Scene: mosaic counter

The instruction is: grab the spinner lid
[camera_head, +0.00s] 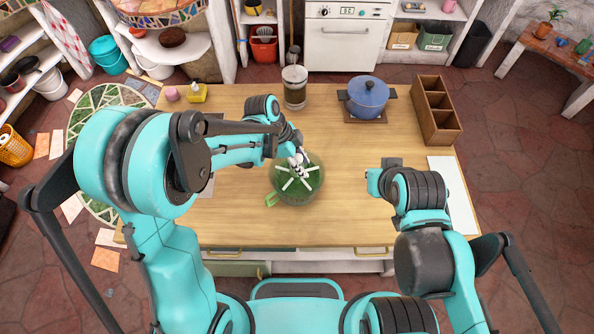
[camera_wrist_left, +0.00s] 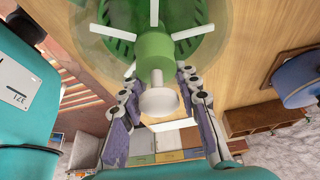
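The salad spinner (camera_head: 310,190) stands on the wooden counter, a green bowl with a side handle. Its see-through spinner lid (camera_head: 285,170) has white spokes; in the left wrist view the lid (camera_wrist_left: 205,22) shows a green hub and a pale knob (camera_wrist_left: 159,102). My left gripper (camera_head: 300,162) is over the lid. In the left wrist view its fingers (camera_wrist_left: 158,84) are spread on both sides of the hub and knob, with gaps visible. My right gripper (camera_head: 376,180) is right of the spinner, mostly hidden by its own arm.
A blue lidded pot (camera_head: 367,97) sits on a trivet at the back. A glass jar (camera_head: 294,90) stands left of it. A wooden divided box (camera_head: 436,112) is at the back right, and a white cloth or board (camera_head: 452,190) lies at the right edge. Counter between spinner and pot is clear.

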